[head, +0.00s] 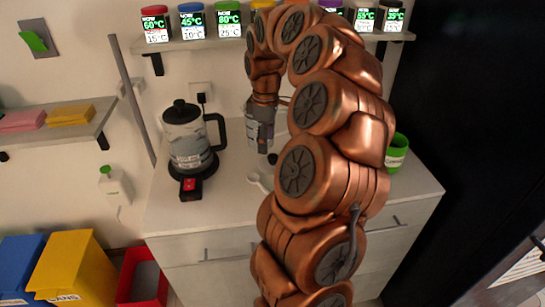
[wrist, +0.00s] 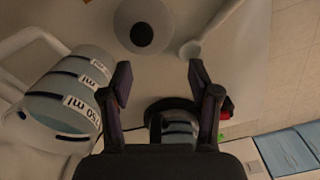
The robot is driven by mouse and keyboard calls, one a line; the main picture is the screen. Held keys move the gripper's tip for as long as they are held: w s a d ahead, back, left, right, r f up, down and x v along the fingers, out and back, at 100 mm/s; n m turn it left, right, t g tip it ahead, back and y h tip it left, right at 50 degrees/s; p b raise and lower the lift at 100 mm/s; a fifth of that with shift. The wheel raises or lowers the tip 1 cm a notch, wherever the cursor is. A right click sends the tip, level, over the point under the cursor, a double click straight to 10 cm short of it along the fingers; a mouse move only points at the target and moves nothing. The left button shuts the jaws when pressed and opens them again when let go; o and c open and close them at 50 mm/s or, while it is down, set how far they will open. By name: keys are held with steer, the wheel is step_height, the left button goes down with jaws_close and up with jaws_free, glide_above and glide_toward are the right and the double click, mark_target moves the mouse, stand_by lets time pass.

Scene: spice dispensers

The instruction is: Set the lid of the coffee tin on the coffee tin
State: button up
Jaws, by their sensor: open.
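My gripper (wrist: 160,80) is open, its two dark fingers apart with nothing between them. In the head view my gripper (head: 264,140) points down over the counter, right of the kettle. A pale round piece with a dark round knob (wrist: 143,35), possibly the lid, lies beyond the fingertips in the wrist view. A small dark spot (head: 256,157) beside my gripper in the head view may be its knob. A green container (head: 397,150), possibly the coffee tin, stands at the counter's right, partly hidden behind my arm; I cannot read its label.
A measuring jug (wrist: 70,95) stands close beside the left finger. A kettle (head: 187,138) with a red-lit base stands left on the counter (head: 215,205). A white spoon (head: 259,182) lies near its front middle. A shelf of several spice dispensers (head: 229,20) runs above.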

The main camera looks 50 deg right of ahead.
mark_target(273, 155)
steer(key=d, duration=0.3)
steer(key=shift+s, duration=0.2)
steer(key=shift+d+f, duration=0.2)
steer(key=shift+f, duration=0.05)
steer(key=shift+w+a+f+p, duration=0.15)
steer(key=shift+f+p, duration=0.4)
steer(key=shift+f, duration=1.3)
steer(key=shift+s+a+f+p, duration=0.15)
steer(key=shift+f+p, duration=0.4)
steer(key=shift+f, duration=1.25)
steer(key=shift+w, duration=0.1)
jaws_close()
